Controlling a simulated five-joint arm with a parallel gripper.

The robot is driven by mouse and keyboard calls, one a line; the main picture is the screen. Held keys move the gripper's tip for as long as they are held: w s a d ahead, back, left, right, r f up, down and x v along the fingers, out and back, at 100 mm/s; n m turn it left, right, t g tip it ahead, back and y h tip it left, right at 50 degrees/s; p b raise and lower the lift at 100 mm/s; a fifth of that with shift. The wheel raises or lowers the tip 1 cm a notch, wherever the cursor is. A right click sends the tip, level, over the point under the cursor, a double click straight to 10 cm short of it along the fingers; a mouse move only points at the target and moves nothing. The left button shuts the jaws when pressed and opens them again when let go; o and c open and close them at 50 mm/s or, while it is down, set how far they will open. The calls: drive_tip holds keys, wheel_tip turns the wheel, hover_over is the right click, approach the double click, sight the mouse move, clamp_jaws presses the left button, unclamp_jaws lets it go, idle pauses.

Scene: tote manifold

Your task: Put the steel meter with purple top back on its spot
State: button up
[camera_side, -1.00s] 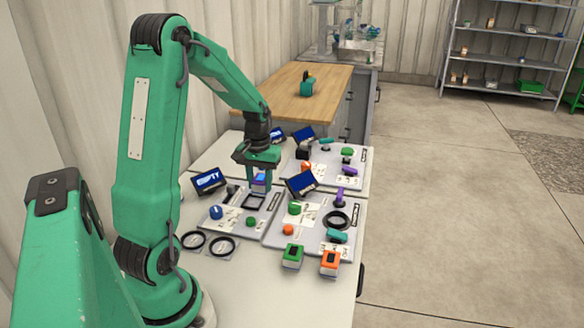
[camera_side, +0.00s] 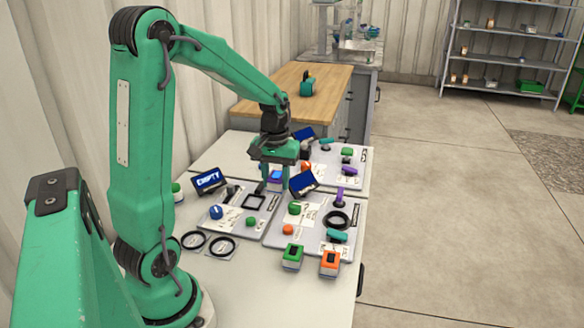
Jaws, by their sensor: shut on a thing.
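My gripper (camera_side: 275,185) is shut on the steel meter with purple top (camera_side: 275,175), of which a small blue-purple patch shows between the fingers. The meter's steel body is mostly hidden by the fingers. The gripper is over the back right part of the left front panel (camera_side: 232,228), beside the tilted screen of the right front panel. A black square frame (camera_side: 254,202) lies empty on the left panel, in front and to the left of the gripper. I cannot tell whether the meter touches the panel.
A screen reading EMPTY (camera_side: 208,181) stands at the left panel's back. Another tilted screen (camera_side: 303,184) is close right of my gripper. A green-topped meter (camera_side: 292,257) and an orange-topped meter (camera_side: 330,263) stand in front. Black rings (camera_side: 221,246) lie front left.

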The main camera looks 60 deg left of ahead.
drive_tip(key=s+d+f+n, duration=0.4)
drive_tip(key=s+d, duration=0.4)
drive_tip(key=s, duration=0.1)
drive_tip(key=shift+s+n, duration=0.3)
drive_tip(key=shift+d+f, duration=0.1)
drive_tip(key=shift+f, duration=2.1)
drive_tip(key=shift+f, duration=0.15)
drive_tip(key=shift+f, duration=1.65)
drive_tip(key=shift+f, duration=0.1)
